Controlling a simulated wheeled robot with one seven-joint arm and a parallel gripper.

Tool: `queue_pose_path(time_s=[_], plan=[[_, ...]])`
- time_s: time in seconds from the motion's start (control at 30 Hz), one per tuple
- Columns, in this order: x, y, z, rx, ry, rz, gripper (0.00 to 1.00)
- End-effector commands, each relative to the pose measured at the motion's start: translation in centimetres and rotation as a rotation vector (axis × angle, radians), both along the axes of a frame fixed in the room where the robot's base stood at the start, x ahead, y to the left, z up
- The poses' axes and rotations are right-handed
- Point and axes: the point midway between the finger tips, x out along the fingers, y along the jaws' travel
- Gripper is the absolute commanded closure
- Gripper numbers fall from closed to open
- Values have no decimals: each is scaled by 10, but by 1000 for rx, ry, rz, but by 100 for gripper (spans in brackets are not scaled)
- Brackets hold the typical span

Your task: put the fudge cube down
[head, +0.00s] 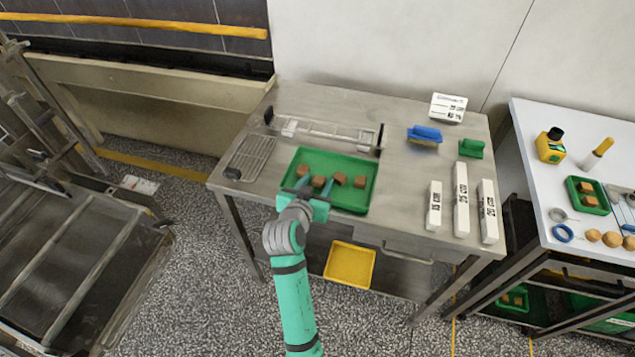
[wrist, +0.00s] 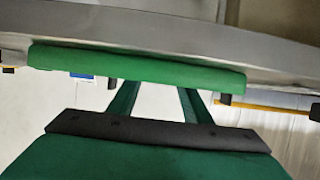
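My gripper (head: 320,180) reaches over the near edge of the green tray (head: 355,205), its two teal fingers spread. A brown fudge cube (head: 319,181) appears between the fingers, with what look like narrow gaps on both sides. Other fudge cubes are in the tray: one (head: 303,170) by the left finger, one (head: 340,178) by the right fingertip, and one (head: 360,181) farther right. In the wrist view the tray's green wall (wrist: 135,66) hides the fingertips and anything between them; the visible finger lengths stand apart.
The tray stands on a steel table (head: 400,180). A yellow tray (head: 350,264) is below.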

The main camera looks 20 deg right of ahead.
Motion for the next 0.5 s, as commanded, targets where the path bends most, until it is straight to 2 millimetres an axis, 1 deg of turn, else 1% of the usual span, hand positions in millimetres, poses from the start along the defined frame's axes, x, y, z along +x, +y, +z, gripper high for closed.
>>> queue_pose_path(time_s=[0.2,0.3,0.43,0.5], plan=[[0,0,0,0,0,0,55],[-1,-2,4,-1,-1,-3,55],[-12,5,8,-1,-1,-3,55],[-21,11,12,0,0,-3,55]])
